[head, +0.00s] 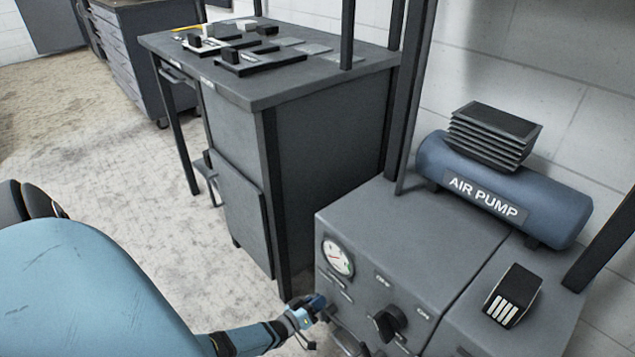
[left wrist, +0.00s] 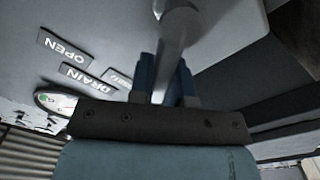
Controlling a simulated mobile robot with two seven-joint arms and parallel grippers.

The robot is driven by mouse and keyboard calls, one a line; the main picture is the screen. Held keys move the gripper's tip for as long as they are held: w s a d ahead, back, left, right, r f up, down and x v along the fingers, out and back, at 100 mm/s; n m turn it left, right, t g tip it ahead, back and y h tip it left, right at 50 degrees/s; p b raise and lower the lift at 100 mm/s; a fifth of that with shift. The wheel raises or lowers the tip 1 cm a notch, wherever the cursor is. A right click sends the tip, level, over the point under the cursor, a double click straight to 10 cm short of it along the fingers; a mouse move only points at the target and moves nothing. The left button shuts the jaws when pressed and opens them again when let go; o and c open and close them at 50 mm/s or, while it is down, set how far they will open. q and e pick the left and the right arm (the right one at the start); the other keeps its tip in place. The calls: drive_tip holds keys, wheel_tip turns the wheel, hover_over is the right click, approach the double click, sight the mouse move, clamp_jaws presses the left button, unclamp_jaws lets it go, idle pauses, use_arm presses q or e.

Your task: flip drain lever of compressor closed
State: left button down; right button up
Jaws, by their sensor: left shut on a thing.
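The compressor is a grey cabinet (head: 400,235) at the lower right of the head view, with a blue AIR PUMP tank (head: 500,190) on top. My left gripper (head: 318,304) is at the lower left of its front face, below the round gauge (head: 338,257). In the left wrist view, the grey metal drain lever (left wrist: 178,28) runs between the two blue fingers, and the gripper is shut on it. DRAIN (left wrist: 88,80) and OPEN (left wrist: 63,47) labels show beside it. My fingers hide part of the lever. My right gripper is not in view.
A black knob (head: 390,322) sticks out of the front face, right of my left gripper, near OFF and ON marks. A grey workbench (head: 270,85) with flat parts on it stands behind. The floor (head: 110,160) at left is clear.

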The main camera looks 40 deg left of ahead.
use_arm(q)
drive_tip(key=shift+w, duration=0.15)
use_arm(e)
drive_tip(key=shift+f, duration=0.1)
use_arm(q)
drive_tip(key=c, duration=1.1)
unclamp_jaws()
drive_tip(key=shift+s, duration=0.45)
drive_tip(key=shift+s+a+p, duration=0.2)
drive_tip(key=shift+s+p, duration=0.4)
drive_tip(key=shift+s, duration=1.55)
drive_tip(key=shift+s+a+p, duration=0.15)
drive_tip(key=shift+s+p, duration=0.45)
drive_tip(key=shift+s, duration=1.6)
drive_tip(key=shift+s+a+p, duration=0.2)
drive_tip(key=shift+s+p, duration=0.4)
drive_tip(key=shift+s, duration=1.55)
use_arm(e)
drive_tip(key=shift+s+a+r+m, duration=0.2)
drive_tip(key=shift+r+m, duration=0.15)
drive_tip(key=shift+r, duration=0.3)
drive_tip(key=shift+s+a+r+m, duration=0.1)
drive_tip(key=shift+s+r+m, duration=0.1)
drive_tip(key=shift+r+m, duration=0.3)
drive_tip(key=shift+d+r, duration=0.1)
